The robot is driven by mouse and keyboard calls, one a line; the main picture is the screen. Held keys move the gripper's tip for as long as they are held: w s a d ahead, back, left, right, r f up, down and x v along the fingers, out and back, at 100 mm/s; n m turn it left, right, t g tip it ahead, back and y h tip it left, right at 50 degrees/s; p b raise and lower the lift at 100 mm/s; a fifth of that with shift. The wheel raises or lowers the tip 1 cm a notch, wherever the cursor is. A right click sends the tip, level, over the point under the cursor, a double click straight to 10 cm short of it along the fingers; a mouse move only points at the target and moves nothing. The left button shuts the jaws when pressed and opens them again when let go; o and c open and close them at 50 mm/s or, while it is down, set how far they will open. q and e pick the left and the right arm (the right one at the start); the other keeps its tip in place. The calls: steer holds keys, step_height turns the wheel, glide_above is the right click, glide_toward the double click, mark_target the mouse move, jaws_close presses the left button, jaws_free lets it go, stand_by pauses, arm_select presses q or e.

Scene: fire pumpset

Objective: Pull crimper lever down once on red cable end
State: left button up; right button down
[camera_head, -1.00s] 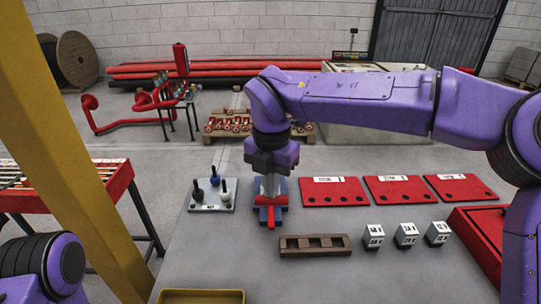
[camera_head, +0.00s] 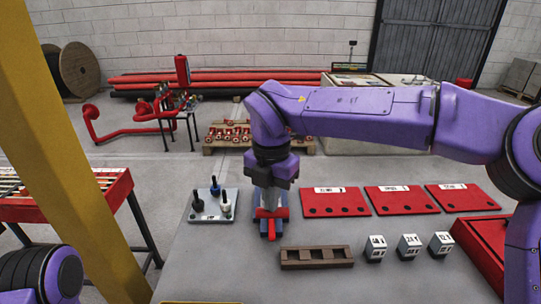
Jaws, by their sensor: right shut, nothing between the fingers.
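The crimper (camera_head: 283,213), a blue and red bench tool, stands on the grey table left of the red plates. A red piece (camera_head: 271,230), which may be the cable end, sticks out at its front. My right gripper (camera_head: 268,205) points straight down over the crimper, shut and empty. It hides most of the crimper's top, so I cannot make out the lever or whether the fingers touch it. At the lower left only a rounded link of my left arm shows; my left gripper is out of view.
A plate with several dark-handled tools (camera_head: 214,204) stands left of the crimper. A brown slotted block (camera_head: 317,257) and white labelled blocks (camera_head: 410,246) lie in front. Red labelled plates (camera_head: 335,201) and a red box (camera_head: 487,249) are to the right. A yellow post (camera_head: 62,150) rises at the left.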

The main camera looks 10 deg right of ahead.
step_height(320, 180, up, 15)
steer(key=p, duration=1.1)
steer(key=shift+d+p, duration=0.15)
steer(key=shift+p, duration=0.15)
